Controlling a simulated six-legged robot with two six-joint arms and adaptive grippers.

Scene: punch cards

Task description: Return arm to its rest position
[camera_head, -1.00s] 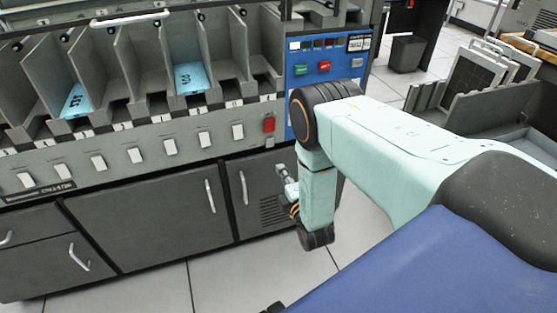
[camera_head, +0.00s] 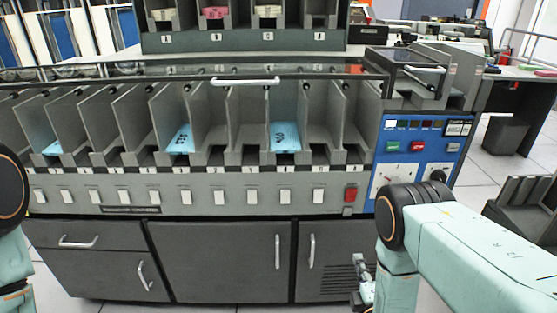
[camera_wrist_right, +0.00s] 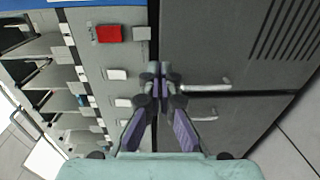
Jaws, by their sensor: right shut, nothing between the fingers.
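My right arm (camera_head: 455,245) comes in from the right in the head view and bends down at its dark joint. My right gripper (camera_head: 362,278) hangs in front of the vented lower door of the grey card-sorting machine (camera_head: 225,200). In the right wrist view the fingertips of my right gripper (camera_wrist_right: 159,72) are together, with nothing between them. Part of my left arm (camera_head: 12,200) shows at the left edge of the head view; its gripper is outside the picture.
Blue punch cards (camera_head: 285,137) lie in several sorter pockets. A blue control panel (camera_head: 418,148) with coloured buttons is behind my right arm. A red switch (camera_head: 350,194) is left of that arm. A dark bin (camera_head: 505,136) stands at the right. Tiled floor shows below the machine.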

